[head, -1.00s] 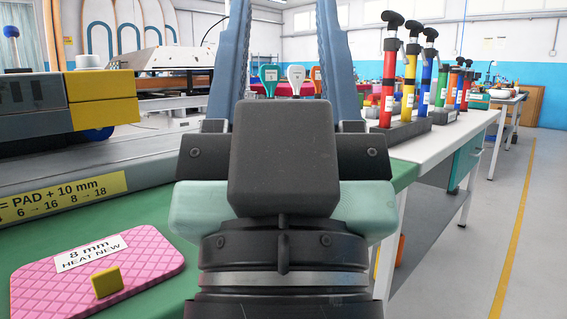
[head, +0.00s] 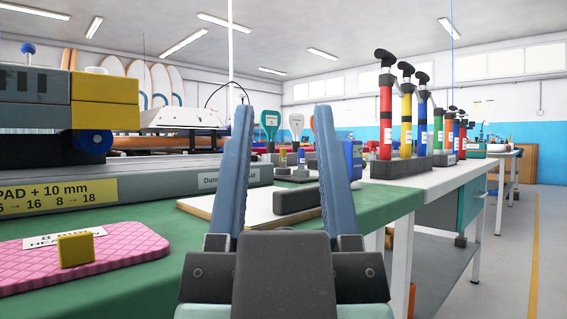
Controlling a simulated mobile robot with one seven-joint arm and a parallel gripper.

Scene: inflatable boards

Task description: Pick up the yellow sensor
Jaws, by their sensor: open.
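A small yellow block (head: 76,250) stands upright on the pink quilted pad (head: 128,243) at the lower left. It may be the yellow sensor, but no marking on it can be read. A larger yellow box (head: 105,88) forms the end of a grey machine at the upper left. My gripper (head: 284,112) is in the lower middle, its two blue fingers wide apart and pointing away from me. Nothing is between the fingers. The gripper is to the right of the small yellow block and apart from it.
A grey rail (head: 150,187) runs behind the pad on the green bench top (head: 125,292). A white board with a dark bar (head: 297,199) lies beyond my fingers. Several coloured hand pumps (head: 386,110) stand on the white table at the right. The floor at the right is clear.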

